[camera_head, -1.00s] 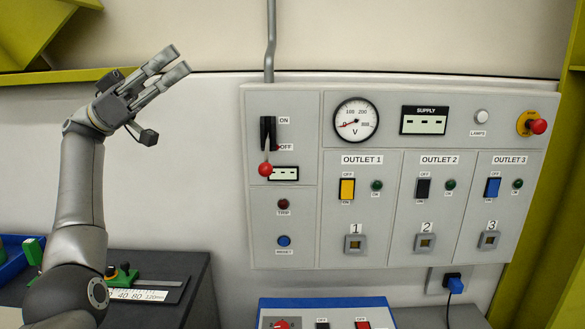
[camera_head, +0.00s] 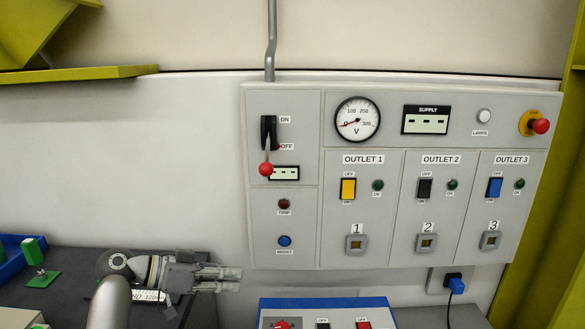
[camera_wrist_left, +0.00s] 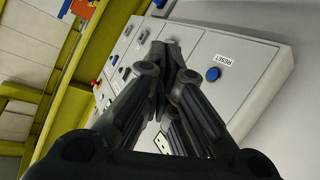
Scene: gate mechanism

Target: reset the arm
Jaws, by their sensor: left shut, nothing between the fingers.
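My left arm lies low at the left in the head view. Its gripper (camera_head: 228,279) is shut and empty, pointing right, below the lower left corner of the grey control panel (camera_head: 300,225) and apart from it. The left wrist view shows its dark fingers (camera_wrist_left: 165,65) closed together, with the panel behind them. The blue RESET button (camera_wrist_left: 213,74) shows right of the fingers there, and low on the panel's left part in the head view (camera_head: 284,241). The main lever with its red knob (camera_head: 266,169) points down toward OFF. My right gripper is not in view.
A blue-framed box (camera_head: 335,303) with switches stands below the panel. A blue plug (camera_head: 455,284) sits in a wall socket at the right. A dark bench (camera_head: 70,262) with green parts and a blue bin (camera_head: 12,262) is at the left. The wall left of the panel is clear.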

